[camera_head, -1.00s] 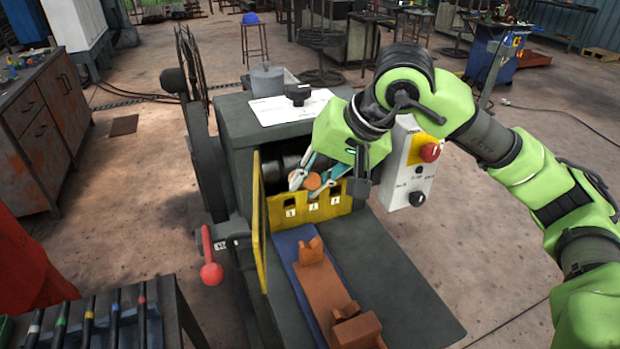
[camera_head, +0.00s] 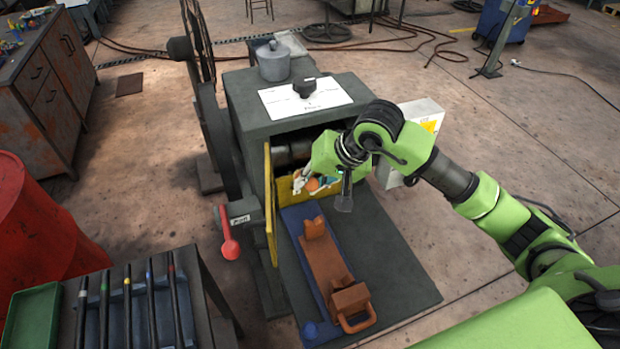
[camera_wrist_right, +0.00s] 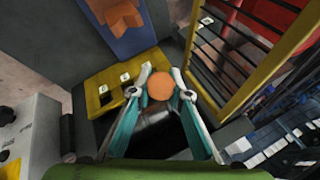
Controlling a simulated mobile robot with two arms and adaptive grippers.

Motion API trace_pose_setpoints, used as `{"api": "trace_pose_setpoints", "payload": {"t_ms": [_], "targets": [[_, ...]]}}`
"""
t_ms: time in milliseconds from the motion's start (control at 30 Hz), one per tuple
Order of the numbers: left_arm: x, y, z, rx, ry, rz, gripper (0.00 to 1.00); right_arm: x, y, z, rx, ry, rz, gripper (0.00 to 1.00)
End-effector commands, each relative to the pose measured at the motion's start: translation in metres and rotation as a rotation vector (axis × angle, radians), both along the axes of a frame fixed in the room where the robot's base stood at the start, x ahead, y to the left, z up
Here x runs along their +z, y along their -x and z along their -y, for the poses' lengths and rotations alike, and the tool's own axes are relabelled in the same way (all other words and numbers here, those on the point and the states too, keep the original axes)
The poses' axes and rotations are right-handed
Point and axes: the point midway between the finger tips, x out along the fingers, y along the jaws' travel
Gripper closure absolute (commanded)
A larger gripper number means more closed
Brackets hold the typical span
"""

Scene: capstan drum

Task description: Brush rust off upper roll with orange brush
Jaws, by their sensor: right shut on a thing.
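My right gripper (camera_head: 311,185) is at the front opening of the grey machine (camera_head: 240,110), just above the yellow slotted panel (camera_head: 286,190). It is shut on an orange thing with a round end (camera_head: 314,184), taken to be the orange brush. In the right wrist view the round orange end (camera_wrist_right: 161,86) sits between the two fingertips of the right gripper (camera_wrist_right: 162,92); the bristles are hidden. A dark roll (camera_head: 292,152) lies across the opening, above and behind the gripper. Whether brush and roll touch cannot be told. My left gripper is not in view.
The yellow-framed guard door (camera_head: 270,215) stands open at the left of the opening. A red-handled lever (camera_head: 230,240) is at its left. A brown carriage (camera_head: 328,265) lies on the blue rail (camera_head: 296,228). A control box (camera_head: 415,125) stands right.

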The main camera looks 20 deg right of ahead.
Motion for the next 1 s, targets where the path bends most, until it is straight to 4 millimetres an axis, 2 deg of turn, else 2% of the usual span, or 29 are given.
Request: {"api": "trace_pose_setpoints", "payload": {"t_ms": [300,500,1000], "targets": [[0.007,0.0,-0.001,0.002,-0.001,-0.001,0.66,0.002,-0.034,-0.002,-0.002,-0.004,0.0,1.0],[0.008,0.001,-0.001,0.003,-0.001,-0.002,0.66,0.001,-0.047,-0.002,0.0,-0.002,0.001,1.0],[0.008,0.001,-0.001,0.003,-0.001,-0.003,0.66,0.001,-0.05,-0.002,0.001,0.0,0.001,1.0]]}}
